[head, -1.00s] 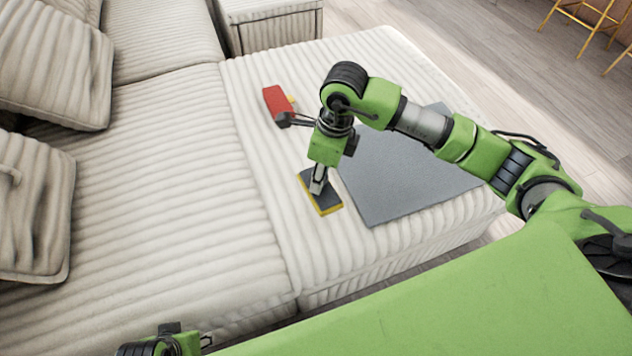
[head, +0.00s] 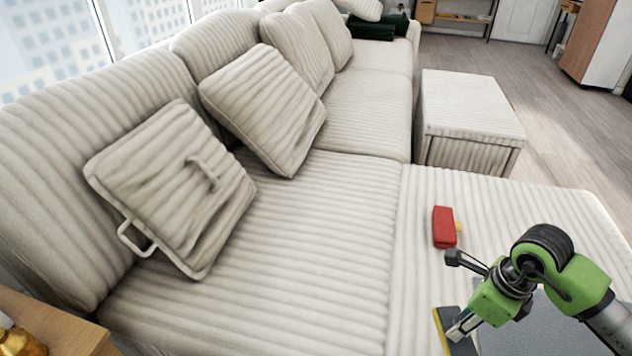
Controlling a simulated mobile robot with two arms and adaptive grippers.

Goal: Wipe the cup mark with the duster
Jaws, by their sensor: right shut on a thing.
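The duster (head: 440,326), a flat block with a yellow edge and a dark face, is at the bottom of the head view, on the ribbed sofa chaise. My right gripper (head: 457,332) points down at it and is shut on it. Part of the duster is hidden by the fingers and part is cut off by the frame's lower edge. A grey flat board (head: 545,325) lies to the right of the duster, partly behind my right arm. I cannot make out a cup mark on any surface. My left gripper is out of view.
Loose cushions (head: 265,108) lean on the sofa back. A ribbed ottoman (head: 470,105) stands behind the chaise. A wooden side table (head: 55,325) is at lower left. The seat's middle is clear.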

